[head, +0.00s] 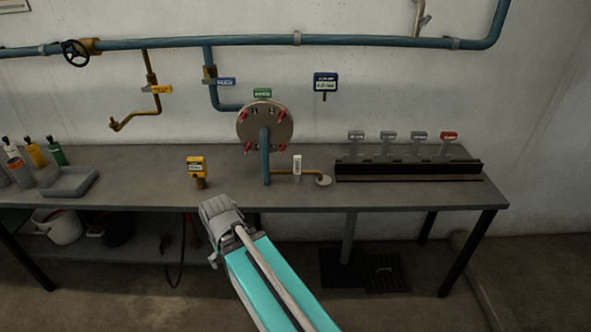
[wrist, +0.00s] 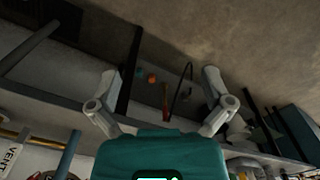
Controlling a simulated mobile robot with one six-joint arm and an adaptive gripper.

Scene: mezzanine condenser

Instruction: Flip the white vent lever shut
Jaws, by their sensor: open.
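The white vent lever (head: 297,165) stands upright on the bench, beside a brass pipe right of the flanged disc in the head view. Its white tag, lettered VENT, shows at the lower left edge of the wrist view (wrist: 11,157). My gripper (wrist: 160,75) is open and empty, its two fingers spread apart in the wrist view. In the head view my arm's end is at the bench's front edge, left of the lever and apart from it; the fingertips are mostly hidden there.
The flanged disc (head: 255,125) with red-handled bolts and a blue pipe (head: 265,160) stand left of the lever. A yellow device (head: 197,167) stands farther left. A black rack (head: 400,171) with several tagged levers is right. Bare bench top (head: 420,195) lies in front of it.

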